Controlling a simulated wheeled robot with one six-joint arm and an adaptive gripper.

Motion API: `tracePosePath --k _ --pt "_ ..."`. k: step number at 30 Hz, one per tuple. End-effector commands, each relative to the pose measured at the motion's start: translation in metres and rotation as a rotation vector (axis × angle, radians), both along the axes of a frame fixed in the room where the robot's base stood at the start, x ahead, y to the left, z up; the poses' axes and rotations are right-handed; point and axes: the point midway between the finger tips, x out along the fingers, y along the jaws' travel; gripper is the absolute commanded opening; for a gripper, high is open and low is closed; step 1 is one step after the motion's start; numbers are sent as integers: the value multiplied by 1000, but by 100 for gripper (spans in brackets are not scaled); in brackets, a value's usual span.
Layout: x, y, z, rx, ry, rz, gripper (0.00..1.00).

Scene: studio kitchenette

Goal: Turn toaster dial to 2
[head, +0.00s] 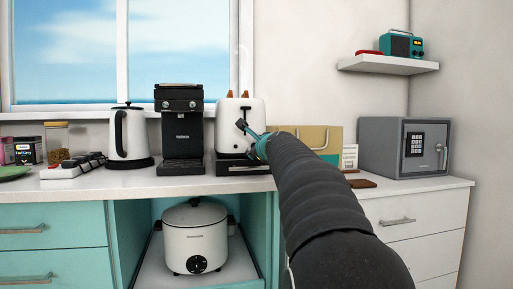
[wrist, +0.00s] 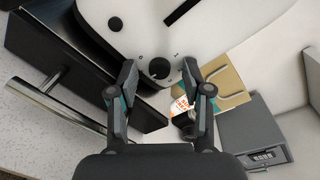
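The white toaster (head: 226,132) stands on the counter, with two brown slices showing at its top. My gripper (head: 242,126) is in front of it and hides part of its front. In the wrist view, the toaster's white face (wrist: 128,28) fills the upper middle. Its dark round dial (wrist: 159,69) has small marks around it, too small to read surely. My gripper, also in the wrist view (wrist: 159,66), is open. Its fingertips are on either side of the dial, with visible gaps. I cannot tell how far the tips are from the face.
A black coffee machine (head: 180,130) stands close left of the toaster. A black box with a bar handle (wrist: 52,106) is under the toaster. A wooden board (head: 314,138) and a grey safe (head: 403,147) are to the right. A white cooker (head: 194,240) sits below the counter.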

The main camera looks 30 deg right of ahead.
Motion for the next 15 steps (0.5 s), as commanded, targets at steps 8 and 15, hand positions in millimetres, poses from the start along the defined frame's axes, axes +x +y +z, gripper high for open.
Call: tracePosePath --k 8,15 --pt "-7 2 1 0 -1 -1 49" --pt "-42 10 5 0 -1 -1 49"
